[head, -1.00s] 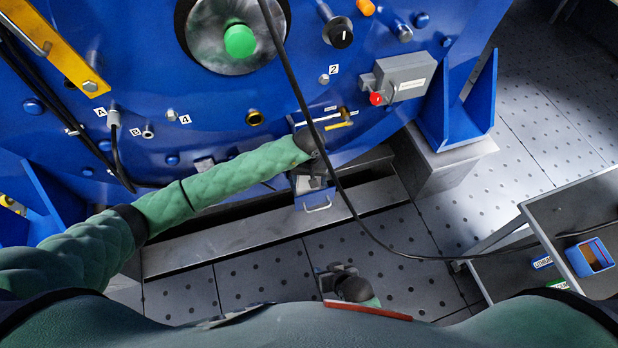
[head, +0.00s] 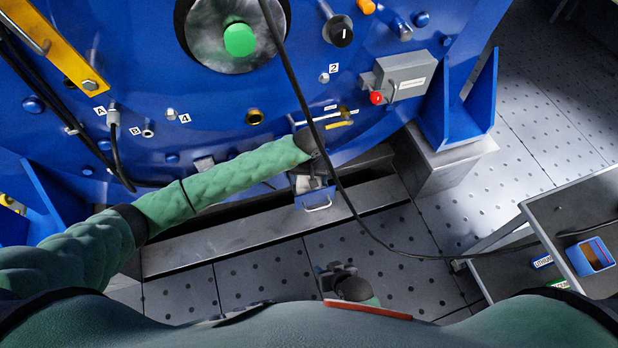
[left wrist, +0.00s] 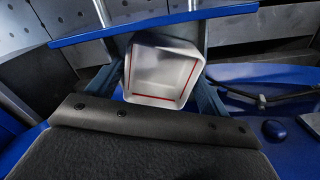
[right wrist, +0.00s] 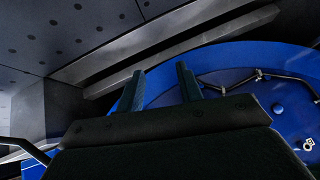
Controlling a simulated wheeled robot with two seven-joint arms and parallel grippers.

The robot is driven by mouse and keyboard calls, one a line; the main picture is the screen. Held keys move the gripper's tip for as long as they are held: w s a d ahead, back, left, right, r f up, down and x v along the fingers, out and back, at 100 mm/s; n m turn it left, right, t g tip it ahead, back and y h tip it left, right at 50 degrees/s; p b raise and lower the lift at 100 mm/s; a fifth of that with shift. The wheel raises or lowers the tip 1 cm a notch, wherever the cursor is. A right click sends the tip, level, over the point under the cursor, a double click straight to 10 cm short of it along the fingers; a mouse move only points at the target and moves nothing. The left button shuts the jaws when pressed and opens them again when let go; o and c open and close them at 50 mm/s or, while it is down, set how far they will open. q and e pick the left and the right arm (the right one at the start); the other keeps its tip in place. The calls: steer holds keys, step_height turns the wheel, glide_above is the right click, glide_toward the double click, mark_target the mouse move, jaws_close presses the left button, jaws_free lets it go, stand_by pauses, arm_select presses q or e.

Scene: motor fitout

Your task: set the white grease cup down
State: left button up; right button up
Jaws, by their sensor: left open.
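The white grease cup (left wrist: 163,72), a squarish cup with a red line inside, shows in the left wrist view between the fingers of my left gripper (left wrist: 165,85). The left gripper is open around it. In the head view my left gripper (head: 313,182) is low at the front of the blue motor housing, above a small blue holder with a handle (head: 317,203); the cup is hard to make out there. I cannot tell exactly how the cup rests. My right gripper (right wrist: 158,88) is open and empty; it also shows in the head view (head: 335,272), low over the floor.
The blue motor housing (head: 225,105) fills the back. A black cable (head: 345,190) hangs in front of it towards a grey cart (head: 560,215) at the right, which carries a blue and orange container (head: 590,257). Perforated floor (head: 400,240) lies clear between.

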arm_select(q)
steer(key=shift+r, duration=0.15)
step_height(320, 180, up, 2)
steer(key=shift+w+r, duration=0.1)
steer(key=shift+r, duration=0.05)
step_height(320, 180, up, 10)
steer(key=shift+b, duration=0.3)
arm_select(e)
steer(key=shift+s+f, duration=0.25)
steer(key=shift+f, duration=1)
steer(key=shift+w+r, duration=0.25)
steer(key=shift+r, duration=0.05)
steer(key=shift+d, duration=0.1)
